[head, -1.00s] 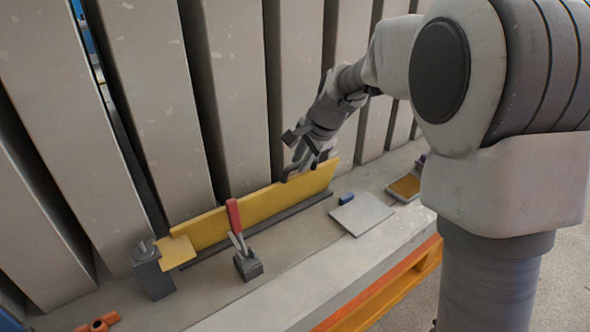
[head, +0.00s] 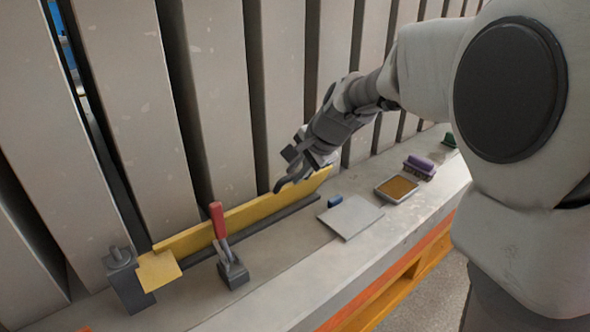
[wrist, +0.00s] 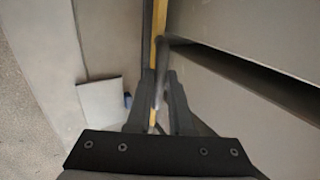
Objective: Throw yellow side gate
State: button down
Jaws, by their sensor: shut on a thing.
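The yellow side gate (head: 240,213) is a long upright yellow board along the foot of the grey panels in the head view. Its left end meets a grey hinge post (head: 125,275) with a yellow plate (head: 158,270). My gripper (head: 288,184) is at the gate's upper edge near its right end. The exact contact is partly hidden by the fingers.
A red-handled clamp (head: 228,250) stands in front of the gate. A grey plate (head: 351,216), a small blue block (head: 335,201), a tray with brown contents (head: 397,187) and a purple brush (head: 420,166) lie to the right on the ledge. Tall grey panels (head: 205,90) stand close behind.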

jog(key=shift+s+d+f, duration=0.25)
jog(key=shift+f, duration=0.15)
jog(key=c, duration=1.1)
grip_release()
jog(key=shift+r, duration=0.1)
jog(key=p+v, duration=0.3)
jog(key=v, duration=1.4)
jog(key=shift+s+r+p, duration=0.1)
jog(key=shift+r+p, duration=0.15)
jog(key=shift+p, duration=0.05)
